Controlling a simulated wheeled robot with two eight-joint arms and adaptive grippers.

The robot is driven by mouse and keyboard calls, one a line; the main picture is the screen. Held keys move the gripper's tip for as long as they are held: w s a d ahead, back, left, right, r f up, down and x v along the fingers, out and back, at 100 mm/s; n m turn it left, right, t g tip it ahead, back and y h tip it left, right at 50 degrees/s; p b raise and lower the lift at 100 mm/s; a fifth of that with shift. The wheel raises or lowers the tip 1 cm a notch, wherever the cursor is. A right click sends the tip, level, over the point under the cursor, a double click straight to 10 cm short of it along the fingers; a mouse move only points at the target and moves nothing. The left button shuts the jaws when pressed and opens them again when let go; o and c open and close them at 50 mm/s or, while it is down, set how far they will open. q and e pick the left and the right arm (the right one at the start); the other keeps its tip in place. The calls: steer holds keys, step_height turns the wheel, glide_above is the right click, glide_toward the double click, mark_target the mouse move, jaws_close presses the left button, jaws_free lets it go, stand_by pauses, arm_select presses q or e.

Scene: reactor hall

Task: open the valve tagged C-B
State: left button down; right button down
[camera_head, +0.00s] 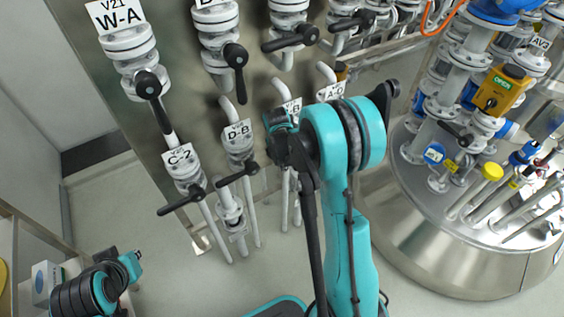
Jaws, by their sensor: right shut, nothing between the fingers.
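A white tag ending in "-B" (294,107) hangs on a pipe just right of centre; its first letter is hidden, so I cannot confirm that it reads C-B. The valve body and handle below it are mostly hidden behind my right arm. My right gripper (277,122) is small and partly hidden at the left of the teal arm joint, beside this tag. It is shut with nothing seen in it; I cannot tell whether it touches the valve.
Valve D-B (238,134) with a black lever stands close to the left, and valve C-2 (180,158) further left. The A-0 tag (331,92) is just right. A round steel vessel (430,240) with many pipes fills the right.

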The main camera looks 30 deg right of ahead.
mark_target(295, 164)
steer(key=shift+w+d+f+b, duration=0.15)
steer(key=shift+w+d+f, duration=0.05)
steer(key=shift+d, duration=0.45)
steer(key=shift+w+d+f+b, duration=0.15)
steer(key=shift+w+d+f, duration=0.1)
steer(key=shift+d, duration=0.45)
steer(key=shift+w+d+f+b, duration=0.15)
steer(key=shift+d+f, duration=0.05)
steer(key=shift+d, duration=0.45)
steer(key=shift+w+d+f+b, duration=0.15)
steer(key=shift+d+b, duration=0.15)
steer(key=shift+d, duration=0.55)
